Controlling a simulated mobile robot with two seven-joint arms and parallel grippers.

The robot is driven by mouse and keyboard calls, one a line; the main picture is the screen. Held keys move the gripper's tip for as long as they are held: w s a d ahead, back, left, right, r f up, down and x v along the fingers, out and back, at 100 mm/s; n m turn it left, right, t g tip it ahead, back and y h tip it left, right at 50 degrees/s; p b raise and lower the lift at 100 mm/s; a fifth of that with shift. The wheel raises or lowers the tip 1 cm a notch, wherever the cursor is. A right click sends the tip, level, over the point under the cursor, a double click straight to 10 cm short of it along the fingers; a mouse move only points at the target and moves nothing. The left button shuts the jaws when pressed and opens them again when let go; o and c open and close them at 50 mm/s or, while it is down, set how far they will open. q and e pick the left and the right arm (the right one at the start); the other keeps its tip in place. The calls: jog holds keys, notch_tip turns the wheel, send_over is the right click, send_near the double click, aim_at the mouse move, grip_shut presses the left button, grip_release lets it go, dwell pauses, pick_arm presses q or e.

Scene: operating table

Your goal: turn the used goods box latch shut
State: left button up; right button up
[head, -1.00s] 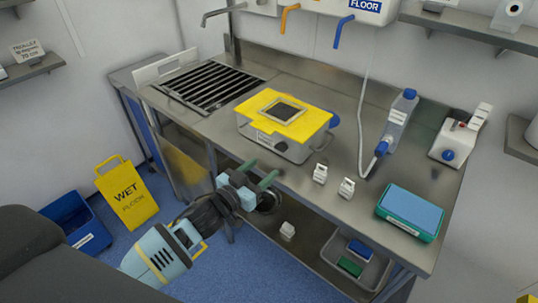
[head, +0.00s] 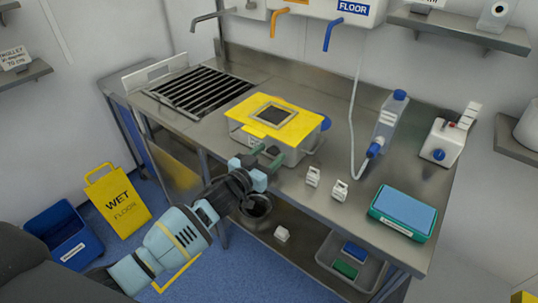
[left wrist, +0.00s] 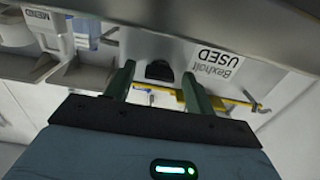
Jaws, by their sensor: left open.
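The used goods box (head: 290,152) is a grey box with a yellow lid (head: 297,126) that has a dark framed window. It stands on the steel table. In the left wrist view its front wall (left wrist: 270,75) shows upside down with a "Bexholt USED" label (left wrist: 218,62). My left gripper (head: 262,157) is at the box's front, its two green fingers apart. In the left wrist view a dark rounded part (left wrist: 159,71) on the front lies between the open fingers (left wrist: 158,78); I cannot tell whether it is the latch or whether the fingers touch it. My right gripper is not in view.
Two small white items (head: 313,176) stand right of the box near the table's front edge. A green tray with a blue top (head: 403,208) and a clear bottle (head: 390,118) are further right. A slatted grid (head: 198,88) is at left. A shelf runs below.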

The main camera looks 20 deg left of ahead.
pick_arm(q)
jog(key=shift+w+d, duration=0.1)
jog(key=shift+w, duration=0.05)
jog(key=c, duration=1)
